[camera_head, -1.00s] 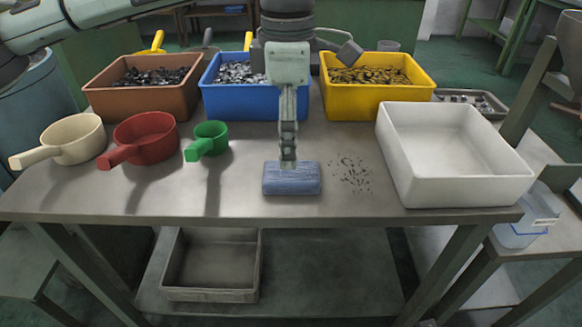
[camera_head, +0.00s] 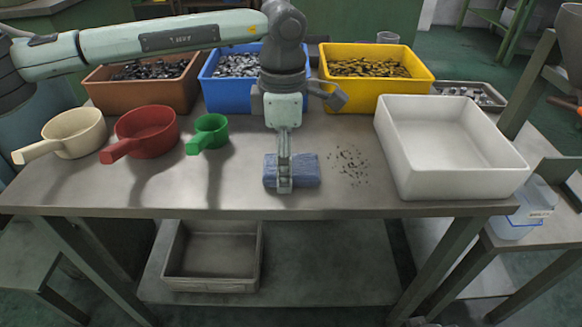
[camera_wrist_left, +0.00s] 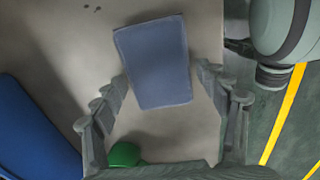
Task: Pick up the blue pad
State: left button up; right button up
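The blue pad (camera_head: 306,171) lies flat on the metal table (camera_head: 230,190) near its front edge. My left gripper (camera_head: 284,186) points down over the pad's middle and covers part of it. In the left wrist view the pad (camera_wrist_left: 152,60) shows between the spread fingers of the left gripper (camera_wrist_left: 164,75). The fingers stand apart on either side of it, with a small gap showing. I cannot tell exactly how high the fingertips are above the table. My right gripper is in neither view.
A white bin (camera_head: 455,185) stands to the right, beyond scattered dark bits (camera_head: 350,165). Green (camera_head: 210,130), red (camera_head: 145,132) and cream (camera_head: 75,132) scoops stand left. Brown (camera_head: 140,90), blue (camera_head: 228,98) and yellow (camera_head: 375,95) bins of small parts line the back.

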pick_arm(q)
jog(key=c, duration=0.8)
jog(key=shift+c, duration=0.2)
jog(key=shift+r, duration=0.1)
jog(key=shift+r, duration=0.2)
notch_tip(320, 180, up, 3)
jog(key=shift+r+b, duration=0.2)
jog(key=shift+b, duration=0.15)
jog(key=a+r, duration=0.3)
jog(key=a, duration=0.2)
jog(key=s+a+r+b, duration=0.1)
jog(key=a+r, duration=0.3)
jog(key=a, duration=0.2)
jog(key=shift+s+a, duration=0.3)
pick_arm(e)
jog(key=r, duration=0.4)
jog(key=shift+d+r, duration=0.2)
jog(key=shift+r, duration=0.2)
